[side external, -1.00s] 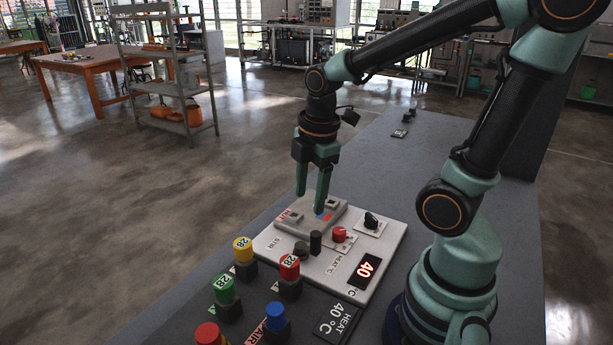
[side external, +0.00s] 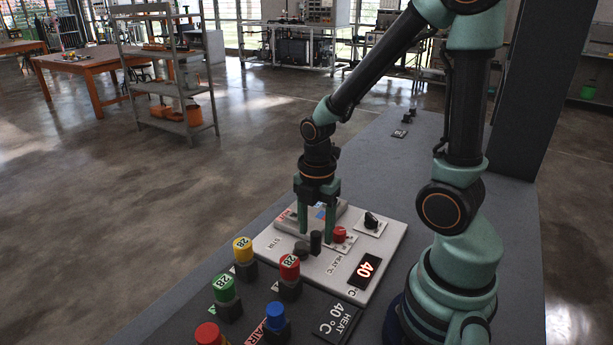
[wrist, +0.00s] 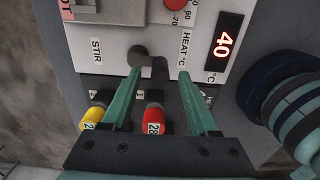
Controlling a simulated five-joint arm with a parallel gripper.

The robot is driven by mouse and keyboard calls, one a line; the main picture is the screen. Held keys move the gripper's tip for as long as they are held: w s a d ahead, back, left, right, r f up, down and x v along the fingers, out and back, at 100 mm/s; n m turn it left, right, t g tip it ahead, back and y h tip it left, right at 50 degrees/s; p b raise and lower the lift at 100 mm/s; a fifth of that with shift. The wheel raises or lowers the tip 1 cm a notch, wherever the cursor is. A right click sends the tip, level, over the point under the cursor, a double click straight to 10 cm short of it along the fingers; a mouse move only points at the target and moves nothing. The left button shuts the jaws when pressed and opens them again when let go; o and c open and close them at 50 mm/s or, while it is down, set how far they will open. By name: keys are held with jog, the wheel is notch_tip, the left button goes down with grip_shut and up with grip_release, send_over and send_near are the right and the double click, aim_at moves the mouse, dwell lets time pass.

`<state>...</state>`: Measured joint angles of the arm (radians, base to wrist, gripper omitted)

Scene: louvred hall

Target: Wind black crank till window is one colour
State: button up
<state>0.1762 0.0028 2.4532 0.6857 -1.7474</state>
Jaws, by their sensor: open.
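In the wrist view the hub (wrist: 137,54) is beyond the left fingertip, and the handle (wrist: 160,68) stands between the fingers. My gripper (side external: 316,236) is open and points down, with its green fingers on either side of the handle and nothing held; it also shows in the wrist view (wrist: 164,73). The window (side external: 321,213) on the raised block is partly hidden by my gripper; a blue part shows.
A red knob (side external: 339,235), a black knob (side external: 371,220) and a display reading 40 (side external: 365,268) sit right of the crank. Yellow (side external: 242,248), red (side external: 290,267), green (side external: 224,288) and blue (side external: 276,317) caps stand nearby.

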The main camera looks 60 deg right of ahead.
aim_at(316, 233)
jog(key=shift+f, duration=1.8)
jog(key=shift+c, duration=0.3)
grip_shut()
